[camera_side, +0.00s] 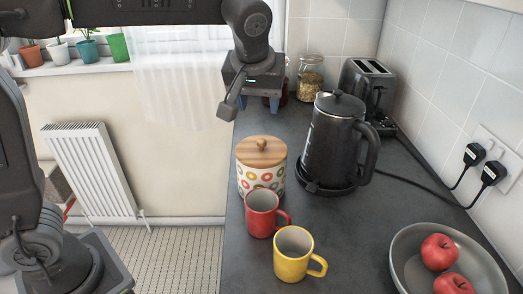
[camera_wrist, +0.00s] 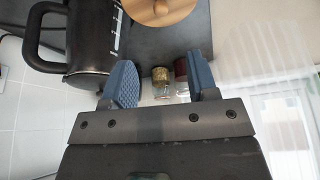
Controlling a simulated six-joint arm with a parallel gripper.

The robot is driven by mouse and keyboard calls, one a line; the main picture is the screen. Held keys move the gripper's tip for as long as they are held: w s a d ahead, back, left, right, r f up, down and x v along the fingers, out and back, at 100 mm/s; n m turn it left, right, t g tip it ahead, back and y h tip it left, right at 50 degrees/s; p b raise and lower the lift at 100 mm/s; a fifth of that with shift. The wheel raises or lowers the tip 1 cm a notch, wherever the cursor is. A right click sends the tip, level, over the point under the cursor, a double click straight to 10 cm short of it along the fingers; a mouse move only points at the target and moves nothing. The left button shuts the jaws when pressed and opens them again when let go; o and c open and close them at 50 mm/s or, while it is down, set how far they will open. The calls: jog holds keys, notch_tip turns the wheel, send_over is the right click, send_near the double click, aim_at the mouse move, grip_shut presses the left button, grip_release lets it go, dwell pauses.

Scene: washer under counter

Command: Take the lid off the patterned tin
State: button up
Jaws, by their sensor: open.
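The patterned tin (camera_side: 247,180) stands upright on the dark counter, white with coloured rings. Its round wooden lid (camera_side: 275,155) with a small knob (camera_side: 261,145) sits on top. The lid also shows at the top edge of the wrist view (camera_wrist: 178,14), partly cut off. My gripper (camera_side: 258,104) is open and empty, above the counter and beyond the tin, apart from the lid. Its two blue finger pads show spread in the wrist view (camera_wrist: 162,78), with jars in the background between them. The tin's lower front is partly hidden by a red mug.
The red mug (camera_side: 261,213) and a yellow mug (camera_side: 291,256) stand in front of the tin. A black kettle (camera_side: 331,145) stands close right of it. Glass jar (camera_side: 311,80), toaster (camera_side: 366,85) and dark red jar (camera_wrist: 181,70) are behind. An apple bowl (camera_side: 405,270) is front right.

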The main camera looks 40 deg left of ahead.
send_over(262, 140)
jog(key=s+d, duration=0.1)
jog(key=s, duration=0.1)
notch_tip(262, 140, down, 6)
jog(key=shift+w+f, duration=0.1)
jog(key=shift+w, duration=0.05)
jog(key=shift+s+x, duration=0.15)
jog(key=shift+x, duration=1.2)
jog(key=shift+s+x, duration=0.1)
jog(key=shift+x, duration=1.2)
jog(key=shift+d+f, duration=0.1)
grip_shut()
